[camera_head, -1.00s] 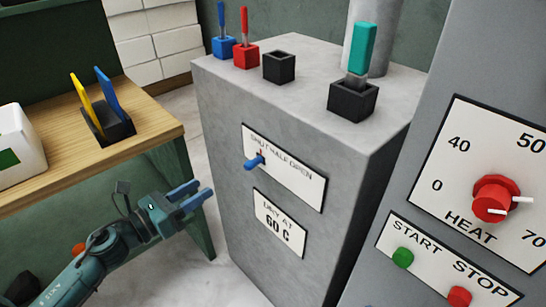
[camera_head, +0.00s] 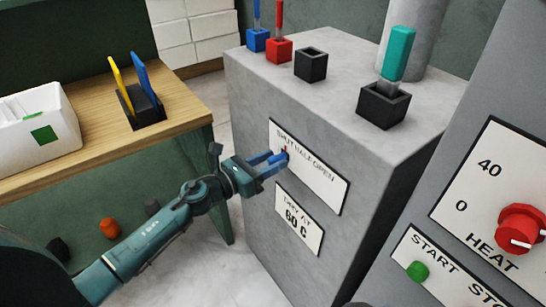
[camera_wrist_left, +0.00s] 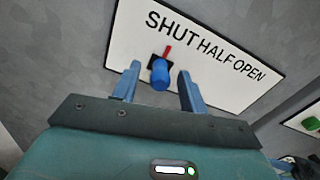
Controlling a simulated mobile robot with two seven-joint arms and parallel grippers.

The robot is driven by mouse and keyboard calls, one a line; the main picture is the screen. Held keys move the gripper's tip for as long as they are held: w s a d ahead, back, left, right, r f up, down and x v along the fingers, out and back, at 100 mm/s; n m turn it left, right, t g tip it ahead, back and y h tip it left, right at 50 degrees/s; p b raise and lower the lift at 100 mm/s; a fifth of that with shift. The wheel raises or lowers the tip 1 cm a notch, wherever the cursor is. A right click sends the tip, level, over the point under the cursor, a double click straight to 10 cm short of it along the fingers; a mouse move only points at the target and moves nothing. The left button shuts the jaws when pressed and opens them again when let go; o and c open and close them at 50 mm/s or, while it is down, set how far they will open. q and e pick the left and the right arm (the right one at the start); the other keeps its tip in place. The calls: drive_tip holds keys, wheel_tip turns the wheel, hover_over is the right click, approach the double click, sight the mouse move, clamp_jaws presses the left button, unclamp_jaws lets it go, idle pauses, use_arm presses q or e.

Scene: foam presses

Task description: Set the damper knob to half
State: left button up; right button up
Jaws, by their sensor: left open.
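The damper knob (camera_wrist_left: 160,74) is a blue knob with a red pointer on a white plate (camera_wrist_left: 218,42) lettered SHUT, HALF, OPEN. In the left wrist view the red pointer tilts up toward the end of the word SHUT. My left gripper (camera_wrist_left: 158,88) is open, with one blue finger on each side of the knob; I cannot tell whether they touch it. In the head view the left gripper (camera_head: 277,162) is at the plate (camera_head: 318,178) on the grey cabinet and mostly hides the knob. My right gripper is not in view.
A DRY AT 60 C sign (camera_head: 299,221) is below the plate. Black, red and blue holders stand on the grey cabinet (camera_head: 262,118). The HEAT knob (camera_head: 521,228) and green START button (camera_head: 417,271) are at the right. A wooden table (camera_head: 185,108) is at the left.

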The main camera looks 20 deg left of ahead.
use_arm(q)
drive_tip(key=shift+w+d, duration=0.3)
drive_tip(key=shift+w, duration=0.1)
clamp_jaws()
idle(0.4)
